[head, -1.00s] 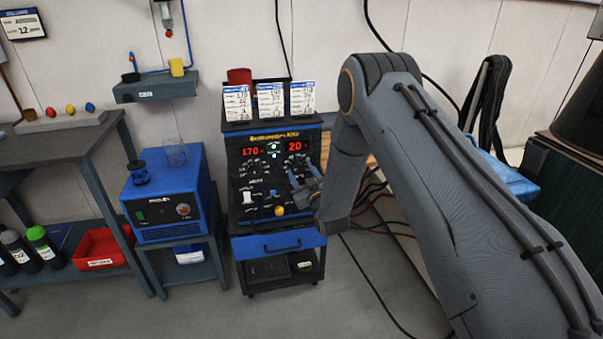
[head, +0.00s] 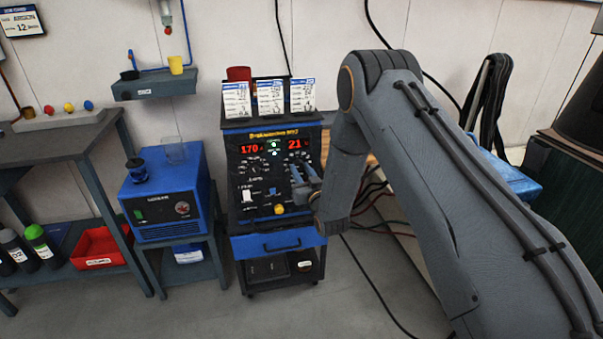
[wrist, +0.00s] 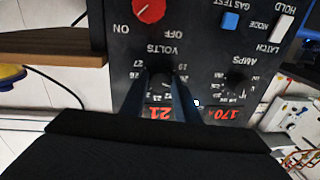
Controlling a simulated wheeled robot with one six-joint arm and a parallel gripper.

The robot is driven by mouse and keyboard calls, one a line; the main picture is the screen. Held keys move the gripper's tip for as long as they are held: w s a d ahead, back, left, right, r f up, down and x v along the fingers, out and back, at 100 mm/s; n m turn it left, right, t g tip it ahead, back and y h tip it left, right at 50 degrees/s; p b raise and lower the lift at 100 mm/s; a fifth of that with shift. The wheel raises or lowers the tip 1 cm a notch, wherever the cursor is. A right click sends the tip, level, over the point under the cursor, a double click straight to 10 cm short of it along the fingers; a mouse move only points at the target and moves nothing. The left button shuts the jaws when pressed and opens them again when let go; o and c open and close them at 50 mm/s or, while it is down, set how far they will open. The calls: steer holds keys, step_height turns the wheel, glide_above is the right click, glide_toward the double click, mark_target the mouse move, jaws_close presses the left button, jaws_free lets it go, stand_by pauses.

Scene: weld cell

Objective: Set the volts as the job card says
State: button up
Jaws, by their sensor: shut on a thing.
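The welding machine (head: 268,210) stands in the middle of the head view, with red displays. The volts display (head: 297,144) reads 21 and the amps display (head: 251,149) reads 170. My gripper (head: 304,178) is at the machine's right-hand dial. In the wrist view my gripper (wrist: 166,92) is shut on the volts knob (wrist: 160,80), which is mostly hidden between the fingers; the panel appears upside down there. The amps knob (wrist: 236,84) is beside it, apart from the fingers. Several job cards (head: 270,97) stand on top of the machine; their writing is too small to read surely.
A red switch knob (wrist: 148,8) and a blue gas test button (wrist: 230,20) are close to my fingers on the panel. A blue cooler unit (head: 165,195) stands left of the machine. Cables lie on the floor to the right.

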steer(key=m+b, duration=0.1)
steer(key=m, duration=0.3)
steer(key=shift+f+m+t, duration=0.1)
steer(key=shift+m+t, duration=0.2)
steer(key=shift+m, duration=0.1)
steer(key=shift+m+h+b, duration=0.3)
steer(key=shift+m+b, duration=0.35)
steer(key=shift+m, duration=1.35)
steer(key=o, duration=1)
steer(key=shift+o, duration=0.2)
steer(key=shift+s, duration=0.1)
steer(key=v, duration=0.7)
steer(key=shift+s+b, duration=0.3)
steer(key=shift+d+f, duration=0.1)
